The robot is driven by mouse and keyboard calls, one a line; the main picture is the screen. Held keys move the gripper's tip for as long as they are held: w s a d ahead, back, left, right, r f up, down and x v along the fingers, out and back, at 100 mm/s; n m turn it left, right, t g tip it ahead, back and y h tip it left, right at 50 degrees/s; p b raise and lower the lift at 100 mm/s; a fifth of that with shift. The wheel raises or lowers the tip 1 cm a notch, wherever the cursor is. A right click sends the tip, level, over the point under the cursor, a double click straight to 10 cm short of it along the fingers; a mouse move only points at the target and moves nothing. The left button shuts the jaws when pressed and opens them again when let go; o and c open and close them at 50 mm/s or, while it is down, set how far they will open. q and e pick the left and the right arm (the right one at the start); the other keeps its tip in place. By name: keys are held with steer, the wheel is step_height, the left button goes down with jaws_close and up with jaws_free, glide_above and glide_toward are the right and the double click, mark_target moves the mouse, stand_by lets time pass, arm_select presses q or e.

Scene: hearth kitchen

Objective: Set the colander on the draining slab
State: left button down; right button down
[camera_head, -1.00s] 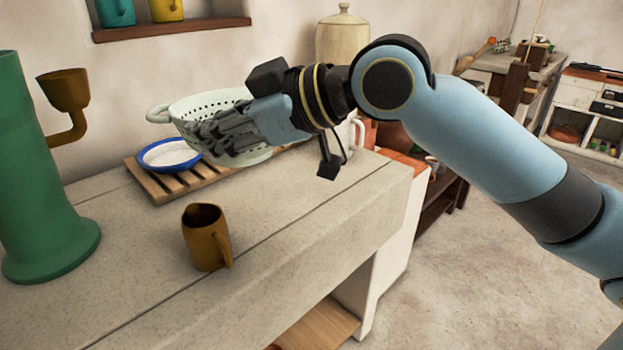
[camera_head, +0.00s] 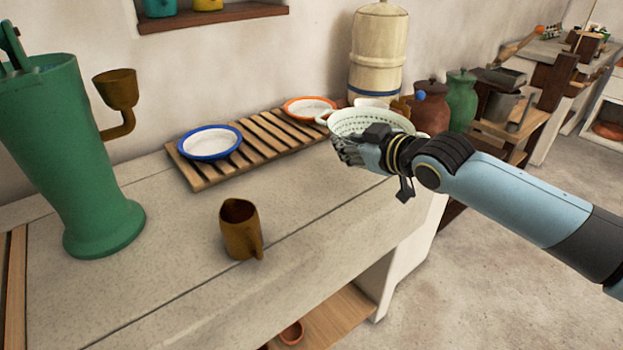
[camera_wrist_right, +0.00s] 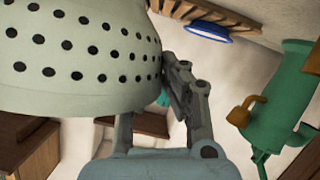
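The pale green colander (camera_head: 368,122), with dark holes, is at my right gripper (camera_head: 348,151) over the far right end of the stone slab (camera_head: 180,285). The gripper and wrist hide its near side and underside, so I cannot tell its height above the slab. In the right wrist view the colander (camera_wrist_right: 80,55) fills the upper left, its wall against the gripper fingers (camera_wrist_right: 178,88). The right gripper is shut on it. The stone slab is pale, with long dark lines across its top. My left gripper is out of view.
A slatted wooden rack (camera_head: 257,143) holds a blue-rimmed plate (camera_head: 210,142) and an orange-rimmed plate (camera_head: 310,107). A brown jug (camera_head: 240,229) stands mid-slab, a green pump (camera_head: 72,150) at left. A cream crock (camera_head: 378,55) stands behind the colander. The front right of the slab is clear.

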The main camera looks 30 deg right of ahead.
steer(key=w+a+f, duration=0.1)
steer(key=w+f, duration=0.1)
steer(key=w+a+f+b, duration=0.1)
steer(key=w+a+f, duration=0.1)
steer(key=f, duration=0.1)
steer(key=w+a+f, duration=0.1)
steer(key=a+f, duration=0.1)
steer(key=f, duration=0.1)
steer(key=shift+w+a+f, duration=0.15)
steer(key=shift+w+f, duration=0.1)
steer(key=shift+w, duration=0.15)
steer(key=c, duration=1.5)
jaws_free()
steer(key=p+v, duration=0.2)
steer(key=v, duration=1)
steer(key=shift+s, duration=0.1)
